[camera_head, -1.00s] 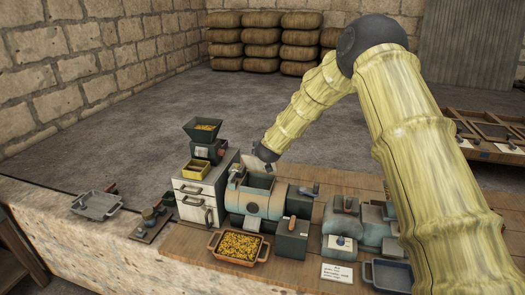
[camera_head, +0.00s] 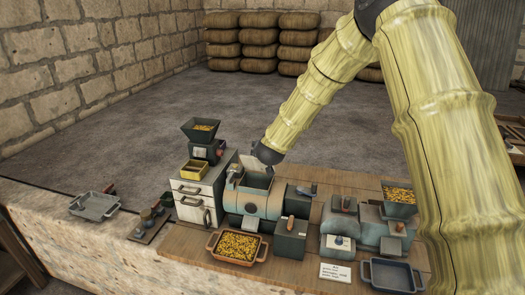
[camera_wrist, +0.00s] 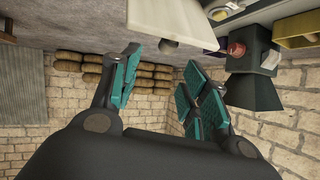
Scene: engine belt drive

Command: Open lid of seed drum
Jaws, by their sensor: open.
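The seed drum (camera_head: 262,203) is a teal and cream cylinder lying on the bench in the head view. Its square top opening shows, and a pale lid panel (camera_head: 250,163) stands raised at the back of it. My gripper (camera_wrist: 163,68) is open and empty in the wrist view, its teal-padded fingers apart. A pale panel with a small knob (camera_wrist: 172,22) lies just beyond the fingertips, apart from them; it looks like the lid. In the head view my dark wrist is close behind the lid, and the fingers are mostly hidden.
A drawer cabinet (camera_head: 196,200) with a dark hopper (camera_head: 201,130) stands left of the drum. A tray of yellow seed (camera_head: 238,245) lies in front. A green box (camera_head: 291,240) and a second machine (camera_head: 370,228) stand right. An empty blue tray (camera_head: 392,275) is front right.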

